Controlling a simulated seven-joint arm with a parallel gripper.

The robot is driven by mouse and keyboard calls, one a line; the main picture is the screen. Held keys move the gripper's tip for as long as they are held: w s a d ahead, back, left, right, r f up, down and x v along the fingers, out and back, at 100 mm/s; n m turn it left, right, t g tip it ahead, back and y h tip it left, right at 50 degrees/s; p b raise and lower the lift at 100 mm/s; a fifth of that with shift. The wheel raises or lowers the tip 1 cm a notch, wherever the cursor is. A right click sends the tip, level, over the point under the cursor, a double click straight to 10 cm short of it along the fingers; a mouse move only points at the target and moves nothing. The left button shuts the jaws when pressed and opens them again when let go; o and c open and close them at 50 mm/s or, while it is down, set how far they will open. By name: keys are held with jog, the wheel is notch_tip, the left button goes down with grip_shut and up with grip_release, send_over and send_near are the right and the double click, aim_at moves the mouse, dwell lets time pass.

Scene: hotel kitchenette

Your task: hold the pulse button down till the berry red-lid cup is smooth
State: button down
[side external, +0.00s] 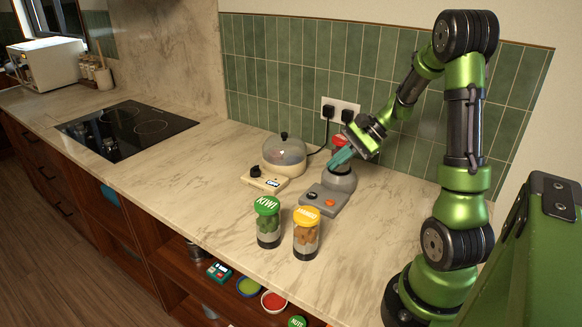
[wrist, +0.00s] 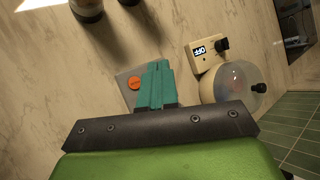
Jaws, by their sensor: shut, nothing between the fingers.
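The grey blender base (side external: 322,205) stands on the counter near the wall, with an orange button (side external: 331,202) on its front part. The button also shows in the wrist view (wrist: 134,83), just left of my teal fingers. The red-lid cup (side external: 339,140) is at the blender, mostly hidden behind my gripper, so its contents cannot be seen. My gripper (side external: 336,163) is shut and empty, tilted down in front of the cup, above the base and apart from the button. The closed fingers show in the wrist view (wrist: 155,66), covering part of the base.
A kiwi cup with green lid (side external: 268,222) and a yellow-lid cup (side external: 306,232) stand in front. Left of the blender is a clear-domed pot (side external: 284,153) beside a beige control box (side external: 264,181) reading OFF. Open counter lies left, before the hob (side external: 125,128).

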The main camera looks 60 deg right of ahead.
aim_at(334, 202)
jog(key=shift+f, duration=4.45)
jog(key=shift+f, duration=0.1)
jog(key=shift+f, duration=0.3)
jog(key=shift+f, duration=0.35)
dwell(0.4)
dwell(0.8)
jog(key=shift+r, duration=0.8)
jog(key=shift+r, duration=2.5)
